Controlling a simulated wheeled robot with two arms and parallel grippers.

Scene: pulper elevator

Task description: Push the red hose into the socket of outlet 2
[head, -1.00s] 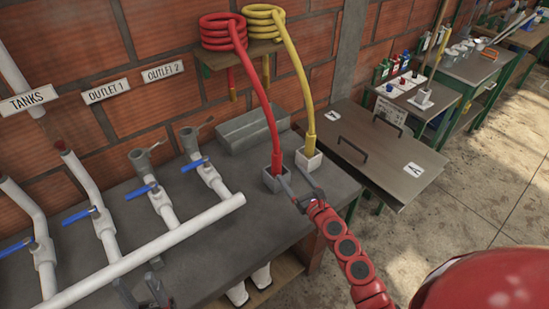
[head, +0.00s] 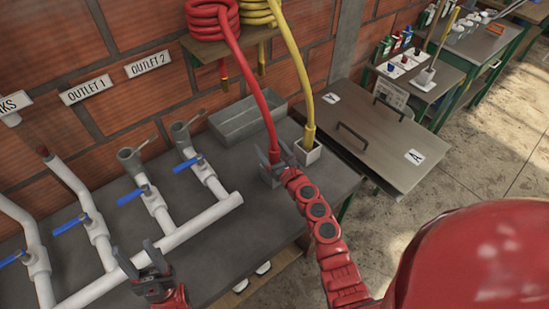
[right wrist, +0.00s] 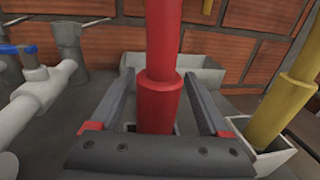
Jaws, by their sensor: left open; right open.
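The red hose (head: 258,98) hangs from its coil, its lower end standing in a small grey holder (head: 268,178) on the grey bench. My right gripper (head: 275,156) is open at that lower end. In the right wrist view the red hose's thicker end (right wrist: 157,103) stands between the two open fingers (right wrist: 158,95), with gaps visible on both sides. The socket of outlet 2 (head: 182,130) is a grey angled fitting on a white pipe with a blue-handled valve, below the OUTLET 2 sign (head: 153,64). My left gripper (head: 143,249) is open and empty, over the front white pipe.
The yellow hose (head: 300,85) stands in a holder (head: 307,152) right beside the red one. A grey tray (head: 247,120) lies behind. Outlet 1's socket (head: 135,157) and more valved pipes stand left. Bare bench top lies between pipes and holders.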

